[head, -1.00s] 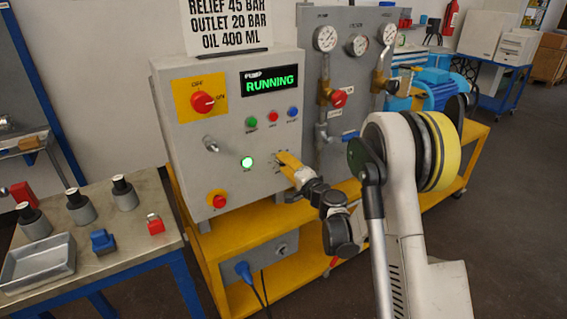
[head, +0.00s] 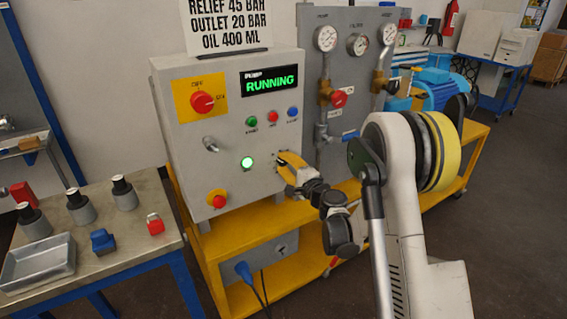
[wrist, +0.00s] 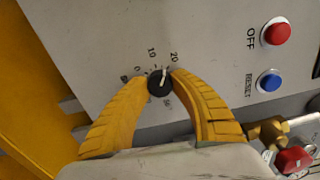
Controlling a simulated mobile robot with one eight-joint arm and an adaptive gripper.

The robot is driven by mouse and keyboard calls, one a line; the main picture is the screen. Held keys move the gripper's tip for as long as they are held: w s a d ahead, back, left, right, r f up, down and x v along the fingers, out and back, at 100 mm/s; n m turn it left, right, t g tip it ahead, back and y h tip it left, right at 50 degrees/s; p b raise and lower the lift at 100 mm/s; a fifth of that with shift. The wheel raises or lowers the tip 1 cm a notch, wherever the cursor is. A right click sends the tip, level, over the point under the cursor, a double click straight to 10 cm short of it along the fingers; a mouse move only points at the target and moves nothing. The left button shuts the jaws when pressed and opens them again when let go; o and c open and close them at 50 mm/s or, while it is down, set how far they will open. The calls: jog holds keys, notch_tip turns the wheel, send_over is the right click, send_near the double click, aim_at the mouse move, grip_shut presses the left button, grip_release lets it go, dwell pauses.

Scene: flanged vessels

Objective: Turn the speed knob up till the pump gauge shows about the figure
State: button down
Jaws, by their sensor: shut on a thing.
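The speed knob (wrist: 160,83) is a small black dial with a white pointer on the grey panel. The wrist view shows its printed scale, and the pointer lies close to the 20 mark. My gripper (wrist: 161,80) has its yellow fingers shut on the knob from both sides.
The display (head: 270,81) reads RUNNING. A sign (head: 228,25) says relief 45 bar, outlet 20 bar, oil 400 ml. A green lit button (head: 247,163) and a red stop knob (head: 217,199) are left of my gripper. A red OFF button (wrist: 277,32) is near the knob.

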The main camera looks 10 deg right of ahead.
jog(key=c, duration=1.1)
grip_release()
jog(key=shift+o, duration=0.2)
jog(key=v, duration=0.7)
jog(key=shift+s, duration=0.2)
jog(key=shift+r, duration=0.15)
